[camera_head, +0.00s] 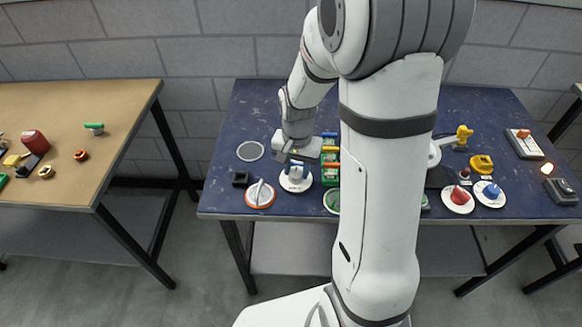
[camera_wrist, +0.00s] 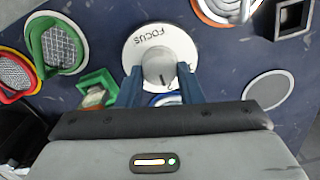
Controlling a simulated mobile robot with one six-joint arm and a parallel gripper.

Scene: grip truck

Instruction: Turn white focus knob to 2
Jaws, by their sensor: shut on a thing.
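The white focus knob (camera_wrist: 158,66) sits on a round white dial plate (camera_wrist: 183,42) with the word FOCUS on it, upside down in the wrist view. A short dark mark shows on the knob's lower right part. My gripper (camera_wrist: 161,80) has its two blue fingers on either side of the knob, shut on it. In the head view my gripper (camera_head: 296,166) points down over the white dial plate (camera_head: 296,187) on the blue table. I cannot read any numbers on the dial; its lower part is hidden by the fingers and gripper body.
An orange-rimmed dial (camera_head: 260,194) and a black square box (camera_head: 240,179) stand left of the focus dial. Green items (camera_head: 330,165) stand close on its right. Red (camera_head: 458,196) and blue (camera_head: 491,191) knobs are farther right. My arm hides the table's middle.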

